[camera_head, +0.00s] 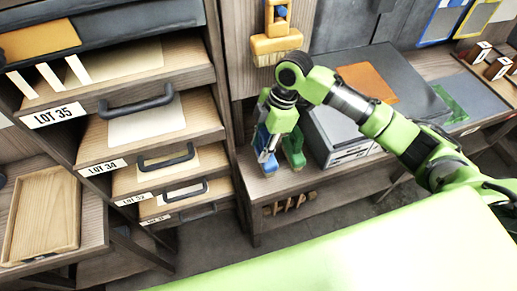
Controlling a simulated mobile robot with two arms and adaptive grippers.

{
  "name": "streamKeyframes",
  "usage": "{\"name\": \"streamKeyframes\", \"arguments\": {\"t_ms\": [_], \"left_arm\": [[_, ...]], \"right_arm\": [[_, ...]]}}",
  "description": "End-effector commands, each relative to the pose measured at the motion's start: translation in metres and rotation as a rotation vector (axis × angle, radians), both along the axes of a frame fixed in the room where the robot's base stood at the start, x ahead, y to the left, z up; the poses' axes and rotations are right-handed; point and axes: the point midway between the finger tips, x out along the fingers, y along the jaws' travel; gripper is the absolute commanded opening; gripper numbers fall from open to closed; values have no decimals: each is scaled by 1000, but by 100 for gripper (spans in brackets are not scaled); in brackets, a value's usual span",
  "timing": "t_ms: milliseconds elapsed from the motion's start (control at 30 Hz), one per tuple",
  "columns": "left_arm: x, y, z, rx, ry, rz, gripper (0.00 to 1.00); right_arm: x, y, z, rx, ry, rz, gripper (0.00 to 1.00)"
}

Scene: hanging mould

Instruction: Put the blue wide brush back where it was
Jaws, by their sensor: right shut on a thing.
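My right gripper (268,155) reaches in from the right and points down over the wooden bench beside the drawers. It is shut on the blue wide brush (263,138), whose blue part shows at the left finger. The arm and fingers hide most of the brush, and I cannot tell whether it touches the bench. A green object (294,152), perhaps another brush, is just right of the gripper. Above, a yellow brush (276,43) with pale bristles hangs on the wooden panel, with a blue piece at its top. My left gripper is not in view.
Drawers labelled LOT 35 (53,115) and LOT 34 (103,167) stand open at left, close to the gripper. A grey box (340,140) is to its right. A wooden tray (43,213) lies at far left. Several small wooden-handled items (290,203) are on the lower shelf.

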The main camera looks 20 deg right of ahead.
Motion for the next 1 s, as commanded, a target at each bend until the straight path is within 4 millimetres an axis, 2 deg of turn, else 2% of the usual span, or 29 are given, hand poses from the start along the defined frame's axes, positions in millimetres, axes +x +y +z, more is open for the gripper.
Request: {"name": "streamKeyframes", "arguments": {"t_ms": [267,400,500,867,900,933,1000], "left_arm": [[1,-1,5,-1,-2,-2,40],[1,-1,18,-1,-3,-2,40],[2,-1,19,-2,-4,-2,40],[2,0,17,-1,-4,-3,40],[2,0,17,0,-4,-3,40],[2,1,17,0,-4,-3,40],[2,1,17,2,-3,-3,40]], "right_arm": [[14,6,-17,0,1,-1,16],[12,5,-36,0,3,-1,16],[13,5,-44,0,-1,0,16],[13,5,-50,0,-1,0,16],[13,5,-50,-1,-1,0,41],[13,5,-50,-1,-1,0,48],[13,5,-50,-1,-1,0,50]]}}
